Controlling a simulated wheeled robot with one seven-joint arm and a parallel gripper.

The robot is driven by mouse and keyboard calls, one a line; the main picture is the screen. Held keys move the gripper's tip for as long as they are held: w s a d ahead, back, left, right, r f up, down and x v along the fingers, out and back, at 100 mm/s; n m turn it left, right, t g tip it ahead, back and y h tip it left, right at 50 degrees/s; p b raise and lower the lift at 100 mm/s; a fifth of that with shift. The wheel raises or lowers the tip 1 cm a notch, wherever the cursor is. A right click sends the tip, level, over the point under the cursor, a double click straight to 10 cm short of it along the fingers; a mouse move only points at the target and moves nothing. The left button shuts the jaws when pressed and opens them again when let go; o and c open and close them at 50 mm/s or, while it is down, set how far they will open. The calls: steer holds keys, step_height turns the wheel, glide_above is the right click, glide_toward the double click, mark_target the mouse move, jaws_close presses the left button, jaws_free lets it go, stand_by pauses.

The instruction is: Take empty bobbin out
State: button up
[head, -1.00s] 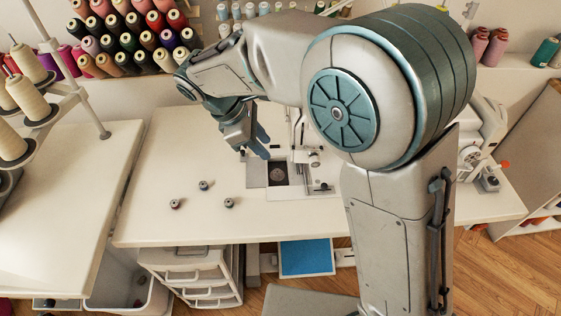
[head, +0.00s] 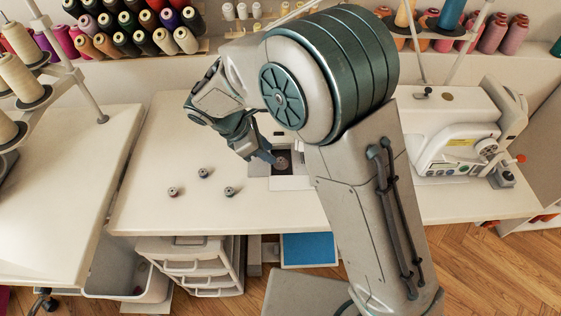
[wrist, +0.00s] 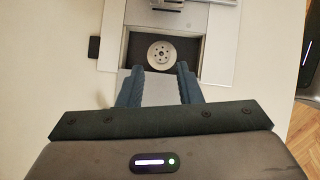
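The empty bobbin (wrist: 161,55) is a pale metal disc with holes, lying in a dark square recess in the sewing machine's bed plate (wrist: 214,45). In the head view the bobbin (head: 282,162) shows small and grey in the same recess. My gripper (wrist: 160,72) is open, with its two blue fingers apart on either side of the bobbin's line, just short of the recess. Nothing is between the fingers. In the head view my gripper (head: 268,157) is at the left edge of the recess. My arm hides much of the machine.
Several small bobbins (head: 204,173) stand on the white table (head: 150,215) left of the machine. The sewing machine body (head: 455,135) stands to the right. Thread cones (head: 162,40) line the back wall. The table's front left is clear.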

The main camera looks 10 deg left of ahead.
mark_target(280, 161)
steer(key=x, duration=0.4)
steer(key=shift+s, duration=0.1)
jaws_close()
